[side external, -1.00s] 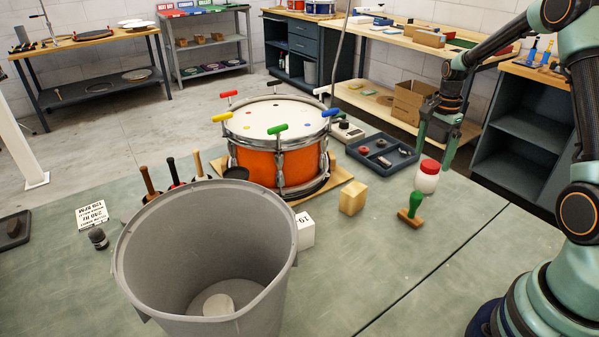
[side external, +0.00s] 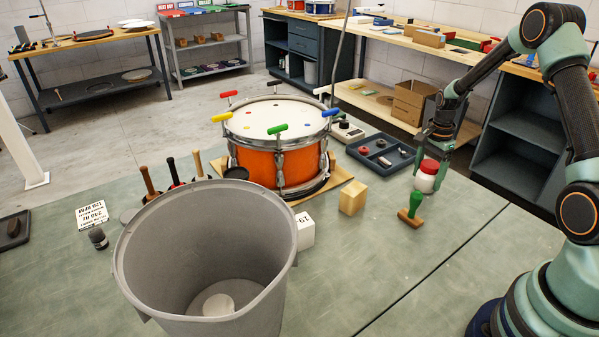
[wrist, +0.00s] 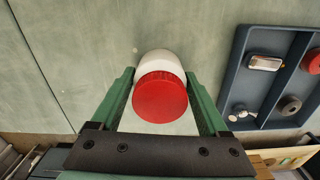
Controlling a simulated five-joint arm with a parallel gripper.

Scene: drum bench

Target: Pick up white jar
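In the wrist view my gripper (wrist: 160,74) is open, with one green finger on each side of the jar and narrow gaps beside the lid. The fingers partly hide the jar in the side view.
A dark parts tray (side external: 382,153) lies just behind and left of the jar; it also shows in the wrist view (wrist: 237,75). A wooden block (side external: 352,198), an orange drum (side external: 265,160) and a large grey bin (side external: 135,245) stand to the left. The bench front right is clear.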

